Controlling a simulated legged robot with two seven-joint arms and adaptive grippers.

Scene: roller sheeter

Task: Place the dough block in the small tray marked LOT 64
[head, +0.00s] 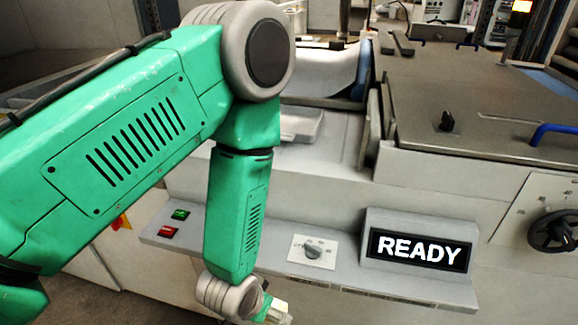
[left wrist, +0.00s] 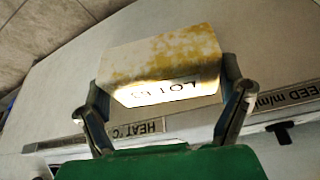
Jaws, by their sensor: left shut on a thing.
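The dough block (left wrist: 160,58) is pale with yellow-brown patches on its upper face. A bright label on its near face begins with LOT; its number is not clear. My left gripper (left wrist: 166,88) is shut on the block, with one finger on each side of it. In the head view my left gripper (head: 275,310) is at the bottom edge, low in front of the control shelf, and its fingers are barely visible. I cannot make out a tray marked LOT 64 in either view. My right gripper is not in view.
A black handwheel (head: 552,232) is at right.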

